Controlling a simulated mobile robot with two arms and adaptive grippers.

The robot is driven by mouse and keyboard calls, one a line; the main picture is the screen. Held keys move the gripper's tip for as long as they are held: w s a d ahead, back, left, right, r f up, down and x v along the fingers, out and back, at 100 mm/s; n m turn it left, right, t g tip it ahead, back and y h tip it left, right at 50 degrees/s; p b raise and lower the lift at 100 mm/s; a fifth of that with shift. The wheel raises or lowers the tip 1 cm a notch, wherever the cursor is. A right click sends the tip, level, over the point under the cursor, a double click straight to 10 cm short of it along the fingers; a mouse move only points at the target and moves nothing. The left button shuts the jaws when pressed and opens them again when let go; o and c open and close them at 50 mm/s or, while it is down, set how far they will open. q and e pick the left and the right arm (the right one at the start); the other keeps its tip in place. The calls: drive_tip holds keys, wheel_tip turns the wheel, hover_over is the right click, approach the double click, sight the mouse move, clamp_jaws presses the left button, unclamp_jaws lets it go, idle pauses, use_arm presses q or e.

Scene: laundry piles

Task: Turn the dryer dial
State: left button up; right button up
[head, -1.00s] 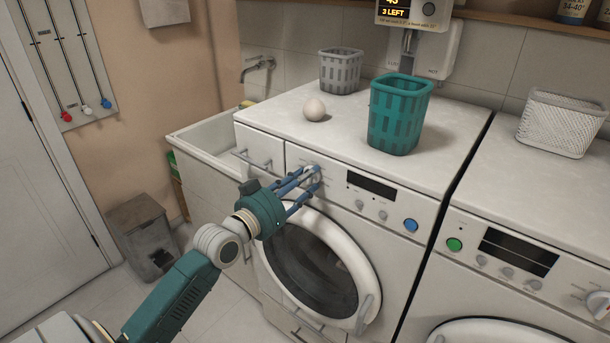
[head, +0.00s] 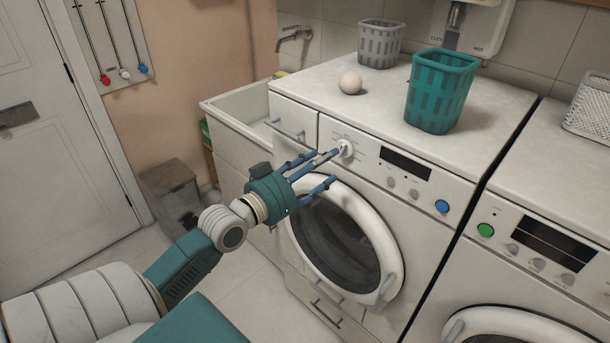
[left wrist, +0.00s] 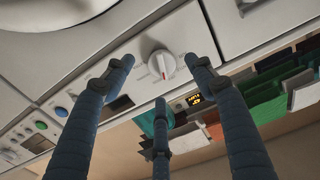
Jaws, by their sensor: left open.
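The white round dial (head: 345,149) is on the left end of the control panel of the left front-loading machine. It also shows in the left wrist view (left wrist: 161,64) as a white knob with a raised grip and a red mark at its lower left. My left gripper (head: 326,164) is open, with its three blue fingers spread in front of the dial. In the left wrist view, the fingertips (left wrist: 161,78) stand around the knob with gaps and hold nothing. I cannot tell from the labels which machine is the dryer. My right gripper is not in view.
The left machine has a round door (head: 345,240) below the panel and a blue button (head: 442,206). A second machine with a green button (head: 486,230) stands at right. A teal basket (head: 440,92), grey basket (head: 379,44) and pale ball (head: 350,82) are on top.

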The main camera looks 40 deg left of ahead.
sight(342, 150)
use_arm(q)
drive_tip(key=s, duration=0.6)
drive_tip(key=shift+s+a, duration=0.15)
drive_tip(key=shift+a, duration=0.05)
drive_tip(key=w+m, duration=0.3)
drive_tip(key=w, duration=0.9)
drive_tip(key=shift+d+m, duration=0.4)
drive_tip(key=shift+r, duration=0.1)
